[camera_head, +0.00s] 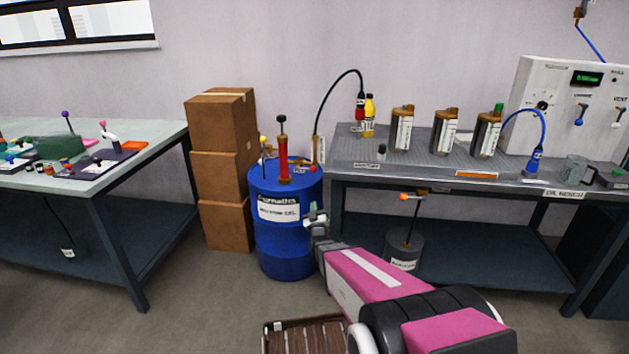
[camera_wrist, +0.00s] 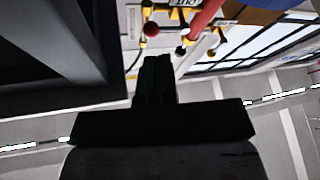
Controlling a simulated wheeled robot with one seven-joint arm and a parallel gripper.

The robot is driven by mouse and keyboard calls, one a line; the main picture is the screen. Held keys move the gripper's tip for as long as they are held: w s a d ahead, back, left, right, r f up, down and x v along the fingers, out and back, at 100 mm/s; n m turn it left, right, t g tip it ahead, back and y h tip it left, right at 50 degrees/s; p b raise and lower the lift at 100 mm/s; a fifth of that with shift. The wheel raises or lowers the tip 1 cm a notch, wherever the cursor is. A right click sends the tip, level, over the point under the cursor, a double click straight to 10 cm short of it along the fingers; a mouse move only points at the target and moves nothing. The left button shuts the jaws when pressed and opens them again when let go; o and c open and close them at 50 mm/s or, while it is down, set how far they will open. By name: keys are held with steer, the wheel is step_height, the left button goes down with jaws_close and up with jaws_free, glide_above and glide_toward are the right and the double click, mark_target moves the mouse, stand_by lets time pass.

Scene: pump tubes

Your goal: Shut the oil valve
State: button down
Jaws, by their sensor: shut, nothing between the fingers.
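A blue drum (camera_head: 268,238) with a white oil label stands on the floor between the two benches. A red hand pump (camera_head: 283,160) with a black knob rises from its lid. A small red knob (camera_head: 313,169) and a yellow-knobbed lever (camera_head: 263,141) are also on the drum top. I cannot tell for sure which is the oil valve. My gripper (camera_head: 314,211) is shut and empty, in front of the drum's upper right side. In the wrist view my gripper (camera_wrist: 157,62) points toward a red ball knob (camera_wrist: 152,29) and the red pump (camera_wrist: 206,14), apart from both.
The grey bench (camera_head: 350,172) on the right holds several canisters, bottles and a control panel (camera_head: 548,105). A black hose (camera_head: 325,100) arches from the drum area to the bench. Cardboard boxes (camera_head: 222,170) are stacked left of the drum. A grey pot (camera_head: 404,250) stands under the bench.

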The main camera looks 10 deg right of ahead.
mark_target(314, 171)
steer(key=shift+s+d+r+t+h, duration=0.15)
steer(key=shift+s+t+h, duration=0.1)
steer(key=shift+s+t, duration=0.2)
steer(key=shift+s+a+r+t+h, duration=0.15)
steer(key=shift+s+t+h, duration=0.15)
steer(key=shift+t, duration=0.25)
steer(key=shift+d, duration=0.1)
steer(key=x, duration=1.4)
steer(key=shift+d+r, duration=0.1)
steer(key=shift+r, duration=1.5)
